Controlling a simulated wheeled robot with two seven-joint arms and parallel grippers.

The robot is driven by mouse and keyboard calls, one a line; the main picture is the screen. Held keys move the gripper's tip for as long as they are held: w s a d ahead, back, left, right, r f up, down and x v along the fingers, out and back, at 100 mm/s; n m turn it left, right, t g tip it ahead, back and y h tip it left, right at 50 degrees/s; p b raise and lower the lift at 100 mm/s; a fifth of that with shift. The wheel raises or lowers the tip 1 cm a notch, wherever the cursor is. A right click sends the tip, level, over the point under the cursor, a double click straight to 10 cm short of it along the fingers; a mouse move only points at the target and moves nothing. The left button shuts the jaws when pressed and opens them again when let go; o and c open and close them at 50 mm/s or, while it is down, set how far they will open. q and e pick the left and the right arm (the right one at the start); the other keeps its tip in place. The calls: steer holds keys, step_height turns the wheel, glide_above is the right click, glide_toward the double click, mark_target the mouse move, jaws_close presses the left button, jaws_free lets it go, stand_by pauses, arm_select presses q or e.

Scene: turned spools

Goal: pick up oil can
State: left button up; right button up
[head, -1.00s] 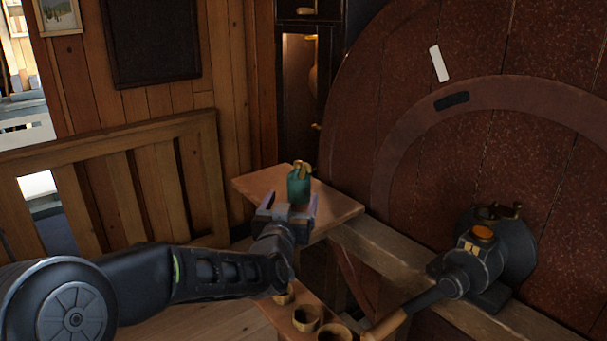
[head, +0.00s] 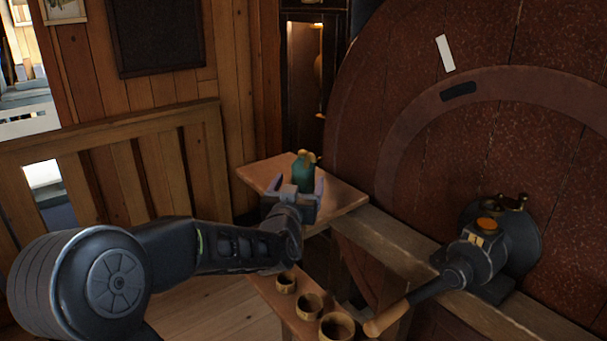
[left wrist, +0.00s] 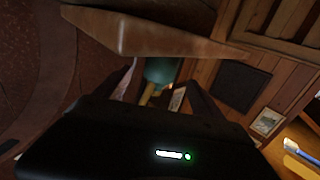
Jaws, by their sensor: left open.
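The oil can (head: 303,175) is a teal-green can with a brass top. It stands upright on a small wooden shelf (head: 342,197) near the middle of the head view. My left gripper (head: 294,190) is open, and its fingers point at the can from the near side, with the can's lower part partly hidden behind them. In the left wrist view, which is turned over, the can (left wrist: 160,72) shows between the two spread fingers. I cannot tell whether either finger touches it. My right gripper is not in view.
Several wooden cups (head: 308,305) stand on a lower plank in front. A dark machine with a wooden-handled lever (head: 388,318) sits on the beam at right. A large reddish wheel (head: 480,120) fills the right side. A wooden railing (head: 120,165) stands at left.

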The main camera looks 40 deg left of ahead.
mark_target(301, 176)
arm_select(q)
steer(key=p+x, duration=0.1)
steer(key=x, duration=0.4)
steer(key=shift+a+f, duration=0.1)
steer(key=shift+c, duration=0.6)
steer(key=c, duration=1.3)
